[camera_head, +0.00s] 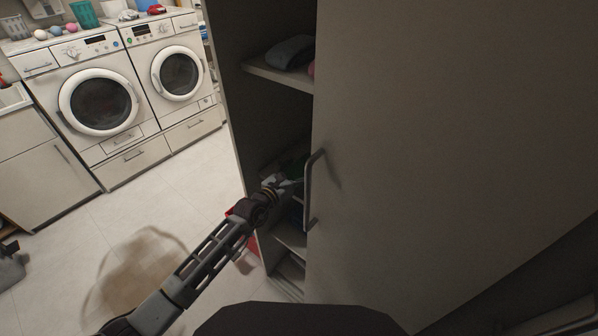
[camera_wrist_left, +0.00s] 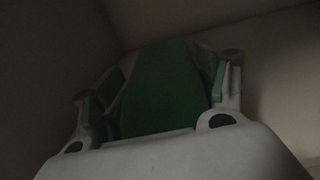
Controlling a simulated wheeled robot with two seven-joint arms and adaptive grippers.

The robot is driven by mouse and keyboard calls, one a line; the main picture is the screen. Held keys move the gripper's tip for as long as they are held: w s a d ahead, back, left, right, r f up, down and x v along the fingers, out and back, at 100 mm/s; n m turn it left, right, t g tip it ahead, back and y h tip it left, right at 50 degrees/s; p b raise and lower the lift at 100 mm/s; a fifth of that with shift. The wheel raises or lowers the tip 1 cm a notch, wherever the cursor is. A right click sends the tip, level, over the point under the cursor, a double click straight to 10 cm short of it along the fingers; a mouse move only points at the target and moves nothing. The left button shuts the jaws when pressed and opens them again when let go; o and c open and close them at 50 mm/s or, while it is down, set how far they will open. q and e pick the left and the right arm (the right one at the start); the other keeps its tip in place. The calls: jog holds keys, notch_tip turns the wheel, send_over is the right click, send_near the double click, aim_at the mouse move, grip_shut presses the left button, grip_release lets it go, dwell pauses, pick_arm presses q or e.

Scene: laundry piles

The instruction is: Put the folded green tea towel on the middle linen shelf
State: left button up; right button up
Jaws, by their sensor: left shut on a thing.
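The folded green tea towel (camera_wrist_left: 165,90) is between the fingers of my left gripper (camera_wrist_left: 160,95) in the left wrist view, and the gripper is shut on it. In the head view my left gripper (camera_head: 290,178) reaches into the open linen cupboard, partly behind the door's edge. Only a small dark green patch of the towel shows there. The gripper is below the upper shelf (camera_head: 275,74), inside the middle part of the cupboard. The wrist view is dark, and I cannot tell whether the towel touches a shelf. My right gripper is not in view.
The cupboard door (camera_head: 450,130) with its bar handle (camera_head: 310,190) stands close on the right of my left gripper. Dark folded cloth (camera_head: 292,51) lies on the upper shelf. Lower shelves (camera_head: 290,240) show below. Two washing machines (camera_head: 98,102) stand at back left, with clear floor before them.

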pick_arm(q)
jog(key=shift+f, duration=0.1)
jog(key=o, duration=1)
jog(key=shift+o, duration=0.6)
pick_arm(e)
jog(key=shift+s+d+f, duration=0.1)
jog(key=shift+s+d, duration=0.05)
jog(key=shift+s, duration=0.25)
